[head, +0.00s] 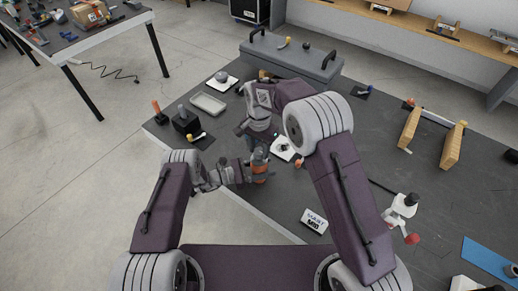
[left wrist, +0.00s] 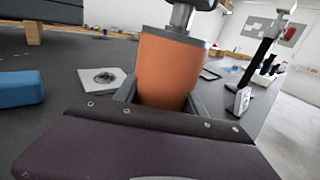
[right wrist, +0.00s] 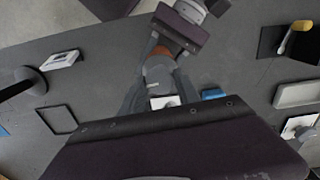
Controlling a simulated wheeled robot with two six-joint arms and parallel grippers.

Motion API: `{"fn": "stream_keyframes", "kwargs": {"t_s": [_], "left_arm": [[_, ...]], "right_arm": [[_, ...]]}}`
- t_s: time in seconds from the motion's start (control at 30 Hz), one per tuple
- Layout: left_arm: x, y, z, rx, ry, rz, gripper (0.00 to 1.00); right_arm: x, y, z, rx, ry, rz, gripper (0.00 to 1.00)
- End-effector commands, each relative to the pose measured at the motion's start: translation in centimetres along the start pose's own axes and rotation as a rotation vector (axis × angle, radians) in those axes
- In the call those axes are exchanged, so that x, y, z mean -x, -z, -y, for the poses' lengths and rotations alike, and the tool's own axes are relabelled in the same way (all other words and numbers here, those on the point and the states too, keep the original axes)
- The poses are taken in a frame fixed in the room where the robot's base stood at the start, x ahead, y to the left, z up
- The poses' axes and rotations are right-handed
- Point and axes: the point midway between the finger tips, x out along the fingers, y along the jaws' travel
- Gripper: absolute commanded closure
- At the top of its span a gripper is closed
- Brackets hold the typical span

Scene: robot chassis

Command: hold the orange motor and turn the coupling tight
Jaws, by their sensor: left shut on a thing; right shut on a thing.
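The orange motor (head: 260,171) is upright near the front left edge of the dark table. My left gripper (head: 247,172) is shut around its sides; the left wrist view shows the orange body (left wrist: 170,68) between the fingers. A grey coupling (left wrist: 181,14) sits above the motor's grey top. My right gripper (head: 257,150) comes down from above and is shut on the coupling. In the right wrist view the grey coupling (right wrist: 158,72) is between the fingers, with orange motor behind it. Its threads and seating are hidden.
A white square plate (head: 284,150) lies just right of the motor. The table's middle right is mostly clear.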

Motion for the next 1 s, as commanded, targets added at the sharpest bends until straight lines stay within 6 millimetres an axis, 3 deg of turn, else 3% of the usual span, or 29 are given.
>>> {"fn": "stream_keyframes", "kwargs": {"t_s": [0.77,0.8,0.87,1.0], "left_arm": [[0.00,0.07,0.01,0.001,-0.001,-0.002,1.00],[0.00,0.07,0.01,0.001,-0.001,-0.002,1.00],[0.00,0.07,0.01,0.001,-0.001,-0.002,1.00],[0.01,0.06,0.02,0.001,0.000,-0.002,1.00]], "right_arm": [[0.13,0.03,0.09,-0.088,0.004,-0.001,1.00],[0.12,0.03,0.09,-0.088,0.004,-0.001,0.50],[0.11,0.02,0.08,-0.088,0.003,-0.001,0.39],[0.07,0.01,0.05,-0.087,0.002,-0.001,0.39]]}}
